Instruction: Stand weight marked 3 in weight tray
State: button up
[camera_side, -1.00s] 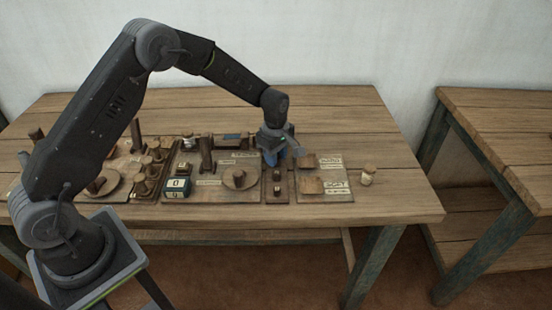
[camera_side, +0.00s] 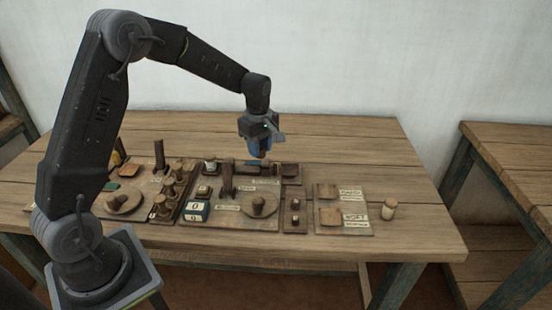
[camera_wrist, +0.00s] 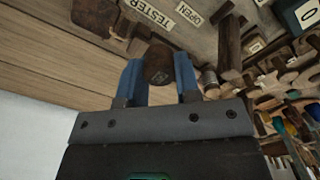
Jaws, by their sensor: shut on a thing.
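My gripper (camera_side: 260,150) is shut on a dark brown round weight, held above the back of the boards on the table. In the wrist view the weight (camera_wrist: 158,64) sits between the blue fingers of my gripper (camera_wrist: 159,80). It bears a faint mark that I cannot read. A small square brown tray (camera_side: 290,181) lies just right of and below my gripper in the side view; a dark brown tray-like piece also shows at the top left of the wrist view (camera_wrist: 95,14). I cannot tell for certain which piece is the weight tray.
Boards on the table carry a round plate with a knob (camera_side: 259,212), an upright post (camera_side: 227,181), a number block (camera_side: 197,211) and several wooden pegs. The table's right end is clear.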

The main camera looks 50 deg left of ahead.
jog(key=w+a+r+n, duration=0.2)
jog(key=a+r+n, duration=0.15)
jog(key=a, duration=0.25)
jog(key=n, duration=0.1)
send_over(288, 170)
notch_tip(288, 170, down, 7)
jog(key=shift+f, duration=2.15)
jog(key=shift+f, duration=0.1)
jog(key=o, duration=1)
